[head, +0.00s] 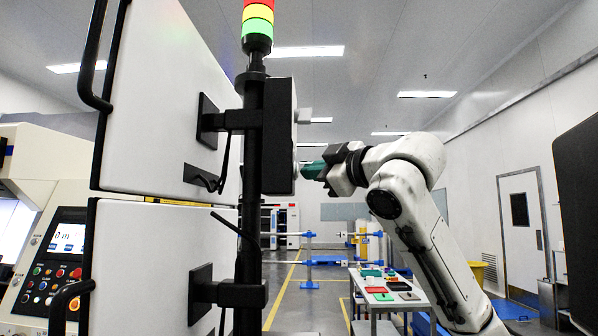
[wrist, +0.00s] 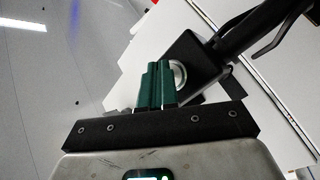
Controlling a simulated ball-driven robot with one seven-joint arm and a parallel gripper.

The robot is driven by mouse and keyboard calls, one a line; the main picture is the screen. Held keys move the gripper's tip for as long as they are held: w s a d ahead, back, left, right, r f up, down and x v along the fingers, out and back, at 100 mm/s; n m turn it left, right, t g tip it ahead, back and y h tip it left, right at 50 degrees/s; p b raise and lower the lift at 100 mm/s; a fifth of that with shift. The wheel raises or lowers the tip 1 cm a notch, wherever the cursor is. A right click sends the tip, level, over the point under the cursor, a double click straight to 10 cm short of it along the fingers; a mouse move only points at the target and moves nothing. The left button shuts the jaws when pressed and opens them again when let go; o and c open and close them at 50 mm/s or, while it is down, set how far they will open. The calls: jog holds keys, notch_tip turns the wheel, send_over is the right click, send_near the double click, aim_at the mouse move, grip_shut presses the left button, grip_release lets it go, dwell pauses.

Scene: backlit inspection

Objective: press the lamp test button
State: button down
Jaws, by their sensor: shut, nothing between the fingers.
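A dark control box (head: 279,135) is fixed to the black pole of the stack light, its front face turned to the right, edge-on to the head camera. No button label is readable.
The stack light (head: 258,20) tops the pole. White cabinet doors (head: 160,90) with black handles stand at the left. A machine control panel (head: 62,255) is at far left. A table (head: 375,300) with coloured trays stands below my arm.

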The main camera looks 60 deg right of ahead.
dwell(0.6)
jog(key=shift+s+d, duration=0.25)
jog(key=shift+s, duration=0.35)
jog(key=shift+s+d+p, duration=0.1)
jog(key=shift+s+d, duration=0.2)
jog(key=shift+s, duration=0.5)
jog(key=shift+s+d+p, duration=0.15)
jog(key=shift+s+d, duration=0.2)
jog(key=shift+s, duration=0.4)
jog(key=shift+s+d+p, duration=0.1)
jog(key=shift+s+d, duration=0.2)
jog(key=shift+s, duration=0.5)
